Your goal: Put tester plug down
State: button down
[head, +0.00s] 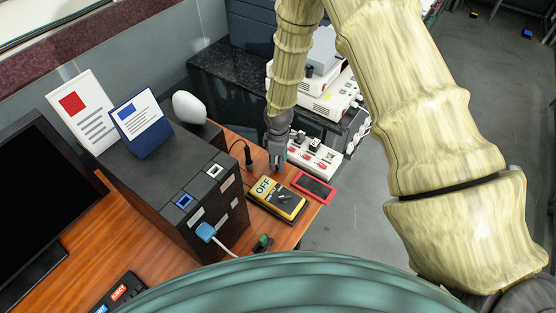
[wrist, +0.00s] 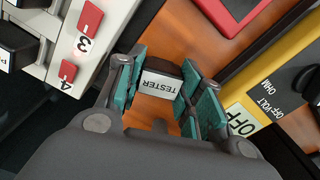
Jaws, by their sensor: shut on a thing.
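The tester plug (wrist: 160,82) is a small black block with a white label reading TESTER. In the wrist view it sits between the teal finger pads of my gripper (wrist: 157,95), which is shut on it. Brown wood shows below it, and I cannot tell whether it touches the table. In the head view my gripper (head: 277,163) is low over the brown table (head: 232,148), near its far right end. The plug cannot be made out there.
Close to my gripper are the yellow multimeter (head: 277,198), a red-rimmed dark pad (head: 314,187) and a white power strip (head: 315,158) with red switches. A black box (head: 168,195) with a blue plug (head: 205,232) stands left. A black corded piece (head: 248,156) is beside my gripper.

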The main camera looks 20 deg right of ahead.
jog(key=c, duration=0.9)
grip_release()
jog(key=shift+c, duration=0.2)
jog(key=shift+r+p, duration=0.35)
jog(key=shift+r, duration=0.15)
notch_tip(320, 180, up, 12)
jog(key=b, duration=0.3)
jog(key=shift+r, duration=0.15)
